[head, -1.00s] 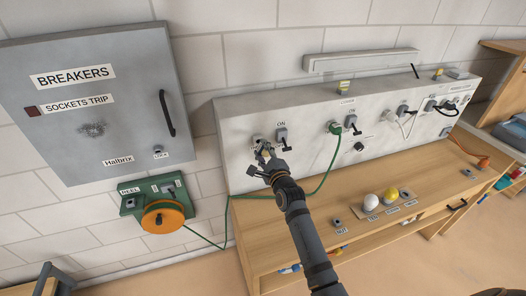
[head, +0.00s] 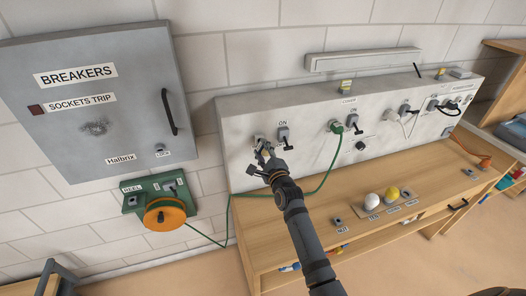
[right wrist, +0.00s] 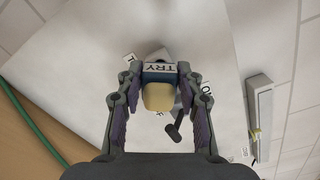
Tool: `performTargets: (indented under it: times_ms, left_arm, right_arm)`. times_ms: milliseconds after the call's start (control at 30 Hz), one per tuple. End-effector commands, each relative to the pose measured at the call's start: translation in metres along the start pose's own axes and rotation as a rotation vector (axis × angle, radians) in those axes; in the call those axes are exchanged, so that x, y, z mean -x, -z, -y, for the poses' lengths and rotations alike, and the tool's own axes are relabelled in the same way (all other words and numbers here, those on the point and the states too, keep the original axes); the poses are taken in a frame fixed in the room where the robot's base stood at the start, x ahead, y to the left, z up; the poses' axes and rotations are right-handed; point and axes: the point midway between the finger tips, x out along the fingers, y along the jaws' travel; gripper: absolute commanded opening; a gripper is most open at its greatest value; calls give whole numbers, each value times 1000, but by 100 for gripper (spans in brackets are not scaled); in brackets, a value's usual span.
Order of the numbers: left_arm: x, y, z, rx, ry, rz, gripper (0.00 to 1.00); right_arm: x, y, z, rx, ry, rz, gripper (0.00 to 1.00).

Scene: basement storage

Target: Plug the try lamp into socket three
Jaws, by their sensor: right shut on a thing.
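My right gripper (head: 264,156) is at the left end of the grey socket panel (head: 236,118), just in front of its leftmost socket. In the right wrist view the right gripper (right wrist: 158,92) is shut on the try lamp (right wrist: 158,97), a small cream-coloured body with a blue part and a TRY label. The lamp points toward the panel face. Its far end is hidden, so I cannot tell whether it touches a socket. A switch (head: 283,135) marked ON is just right of the gripper. Socket numbers are too small to read. My left gripper is not in view.
A green plug (head: 337,127) sits in the panel, its cable running down left to the orange reel (head: 163,216). White and black plugs are farther right. A white bulb (head: 372,201) and a yellow bulb (head: 392,193) stand on the wooden bench (head: 300,222). A breaker cabinet (head: 90,130) hangs left.

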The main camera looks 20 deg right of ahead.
Motion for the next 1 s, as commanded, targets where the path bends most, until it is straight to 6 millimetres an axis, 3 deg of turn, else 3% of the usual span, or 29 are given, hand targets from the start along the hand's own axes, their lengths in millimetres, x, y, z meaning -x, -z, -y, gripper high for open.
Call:
performTargets:
  times_ms: [933, 967, 1000]
  left_arm:
    - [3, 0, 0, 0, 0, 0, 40]
    - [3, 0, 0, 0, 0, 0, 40]
    - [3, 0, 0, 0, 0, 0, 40]
  right_arm:
    - [-24, 0, 1, 0, 1, 0, 0]
    - [-24, 0, 1, 0, 1, 0, 41]
    - [-23, 0, 1, 0, 1, 0, 46]
